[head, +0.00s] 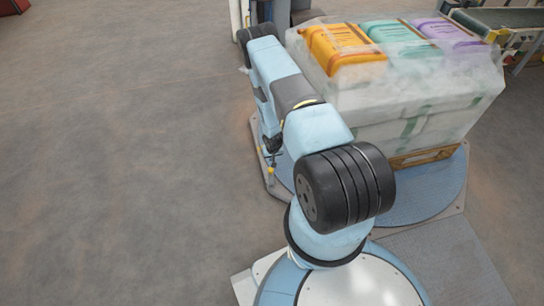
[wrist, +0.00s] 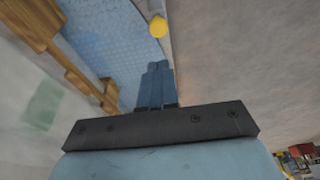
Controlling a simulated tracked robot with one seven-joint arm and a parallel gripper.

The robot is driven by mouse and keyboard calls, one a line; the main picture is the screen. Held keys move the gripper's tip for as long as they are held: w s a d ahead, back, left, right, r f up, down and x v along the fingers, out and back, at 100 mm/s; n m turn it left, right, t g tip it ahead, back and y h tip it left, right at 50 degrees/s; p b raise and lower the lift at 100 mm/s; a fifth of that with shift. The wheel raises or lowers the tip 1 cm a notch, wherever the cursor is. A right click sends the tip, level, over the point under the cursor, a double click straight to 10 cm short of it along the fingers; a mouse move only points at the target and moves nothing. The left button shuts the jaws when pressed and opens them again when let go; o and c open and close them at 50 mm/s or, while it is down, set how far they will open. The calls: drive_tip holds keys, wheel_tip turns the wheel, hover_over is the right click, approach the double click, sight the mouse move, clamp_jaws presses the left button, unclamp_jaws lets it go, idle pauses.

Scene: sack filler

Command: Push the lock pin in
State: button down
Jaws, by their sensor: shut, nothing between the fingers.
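The lock pin shows as a round yellow knob (wrist: 158,27) near the top of the wrist view, by the edge of the blue turntable plate (wrist: 112,45). In the head view a small yellow knob (head: 270,171) sits at the left rim of the base plate. My gripper (wrist: 157,64) is shut and empty. In the wrist view its blue fingertips point at the knob, with a gap between them in the picture. The pin's shaft and how far it sits in are not clear. In the head view my gripper is small and dark, just above the knob.
A wrapped load (head: 415,105) with orange, teal and purple sacks on top stands on a wooden pallet (head: 425,157) on the turntable, right of my arm. The pallet shows at left in the wrist view. The concrete floor (head: 120,170) at left is clear. A conveyor (head: 505,18) stands at back right.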

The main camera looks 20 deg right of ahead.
drive_tip(key=shift+v, duration=1.05)
drive_tip(key=w+a+r, duration=0.1)
drive_tip(key=w+r, duration=0.2)
drive_tip(key=r, duration=1)
drive_tip(key=w+a+r+t, duration=0.1)
drive_tip(key=w+r, duration=0.2)
drive_tip(key=r, duration=1)
drive_tip(key=w+r, duration=0.3)
drive_tip(key=r, duration=0.9)
drive_tip(key=w+a+v, duration=0.1)
drive_tip(key=a+v, duration=0.1)
drive_tip(key=v, duration=1.3)
drive_tip(key=s+a+r+n+t, duration=0.1)
drive_tip(key=s+a+r, duration=0.1)
drive_tip(key=s+r, duration=0.7)
drive_tip(key=s+a+r, duration=0.3)
drive_tip(key=s+r, duration=0.4)
drive_tip(key=r, duration=0.4)
drive_tip(key=s+a+r, duration=0.1)
drive_tip(key=s+r, duration=0.2)
drive_tip(key=s, duration=0.7)
drive_tip(key=s+a+r+n, duration=0.1)
drive_tip(key=s+a+r, duration=0.1)
drive_tip(key=s, duration=0.9)
drive_tip(key=shift+r+t+y, duration=0.3)
drive_tip(key=shift+r, duration=0.55)
